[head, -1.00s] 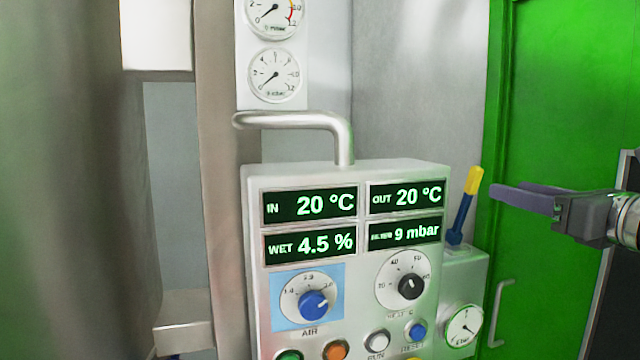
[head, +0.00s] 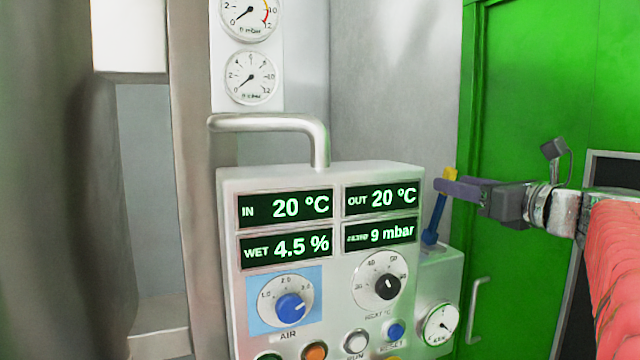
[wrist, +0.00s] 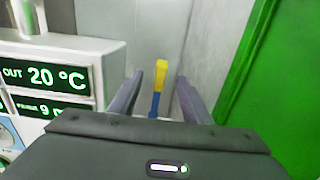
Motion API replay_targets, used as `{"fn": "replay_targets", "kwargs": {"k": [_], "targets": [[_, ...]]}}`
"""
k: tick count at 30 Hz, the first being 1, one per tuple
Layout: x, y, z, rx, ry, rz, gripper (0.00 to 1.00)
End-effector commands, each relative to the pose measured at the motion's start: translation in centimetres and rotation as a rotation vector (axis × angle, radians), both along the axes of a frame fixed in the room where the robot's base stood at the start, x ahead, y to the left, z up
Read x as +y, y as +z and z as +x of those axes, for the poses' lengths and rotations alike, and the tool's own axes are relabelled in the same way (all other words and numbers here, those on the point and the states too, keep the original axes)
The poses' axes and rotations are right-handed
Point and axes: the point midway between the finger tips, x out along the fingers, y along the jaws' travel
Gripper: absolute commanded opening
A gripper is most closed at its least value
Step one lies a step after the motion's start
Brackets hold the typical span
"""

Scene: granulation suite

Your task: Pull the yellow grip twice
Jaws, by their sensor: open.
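The yellow grip (head: 449,175) tops a blue lever (head: 435,218) that stands on a small grey box (head: 440,268) to the right of the control panel. The lever leans slightly right in the head view. My gripper (head: 442,187) is open at the grip's height, and its finger hides part of the grip in the head view. In the wrist view the yellow grip (wrist: 160,76) shows upright between the two spread fingers of my gripper (wrist: 160,78), with a gap on each side. Whether it lies fully between the fingertips in depth I cannot tell.
The control panel (head: 330,270) with displays, knobs and buttons stands just left of the lever. A pressure dial (head: 440,324) is on the box's front. A green door (head: 540,90) is behind on the right. A bent metal pipe (head: 270,125) rises above the panel.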

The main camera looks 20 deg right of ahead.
Motion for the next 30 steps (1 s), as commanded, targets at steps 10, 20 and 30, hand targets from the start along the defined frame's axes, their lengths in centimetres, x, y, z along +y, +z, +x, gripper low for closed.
{"fn": "replay_targets", "kwargs": {"k": [10, 20, 30], "targets": [[0.1, 0.0, 3.0, 0.000, 0.001, 0.000, 0.44], [0.1, 0.0, 3.3, 0.000, -0.001, 0.000, 0.44], [0.0, 0.0, 3.2, 0.000, -0.002, 0.000, 0.23]]}}
